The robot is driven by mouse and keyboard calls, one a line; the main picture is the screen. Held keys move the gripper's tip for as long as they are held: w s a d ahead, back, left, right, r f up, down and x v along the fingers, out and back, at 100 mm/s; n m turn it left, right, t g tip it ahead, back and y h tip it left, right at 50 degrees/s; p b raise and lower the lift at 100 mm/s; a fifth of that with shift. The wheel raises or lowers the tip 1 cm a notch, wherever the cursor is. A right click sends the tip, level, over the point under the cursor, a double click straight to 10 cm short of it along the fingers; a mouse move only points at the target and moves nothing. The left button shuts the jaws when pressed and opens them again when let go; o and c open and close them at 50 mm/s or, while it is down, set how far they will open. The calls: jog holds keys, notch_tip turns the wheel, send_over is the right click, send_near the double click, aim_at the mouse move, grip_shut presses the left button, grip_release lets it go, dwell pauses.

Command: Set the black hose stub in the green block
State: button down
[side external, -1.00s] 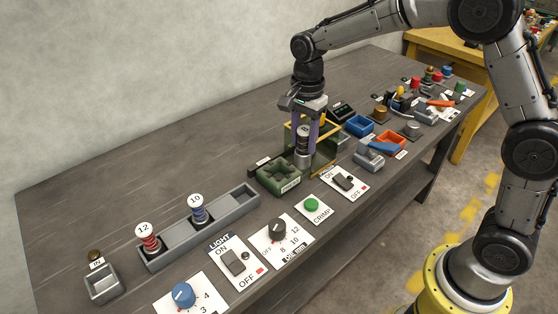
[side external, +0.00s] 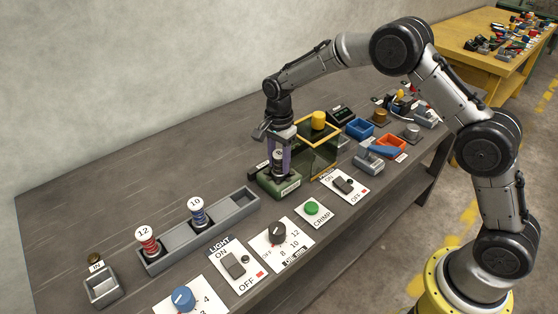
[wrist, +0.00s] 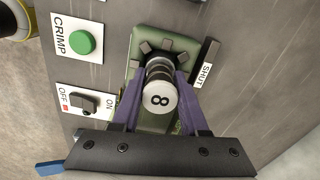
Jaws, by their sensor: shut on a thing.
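The black hose stub has a white end disc marked 8 (wrist: 160,98) and a grey metal lower end. My gripper (side external: 279,162) is shut on it, with a purple finger on each side, and holds it upright. The green block (side external: 284,192) is directly below my gripper. In the wrist view the green block (wrist: 147,36) shows dark prongs around the stub's lower end. The fingers and the stub hide the block's middle, so I cannot tell how far the stub sits in it.
A yellow-edged clear box (side external: 318,150) stands close to the right of the block. A grey rack (side external: 200,235) with spools marked 12 (side external: 148,242) and 10 (side external: 198,212) lies to the left. Switch panels line the front. The back left of the bench is clear.

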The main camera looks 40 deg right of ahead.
jog(key=shift+f, duration=0.25)
jog(key=shift+c, duration=2.1)
grip_release()
jog(key=shift+f, duration=0.1)
notch_tip(320, 180, up, 13)
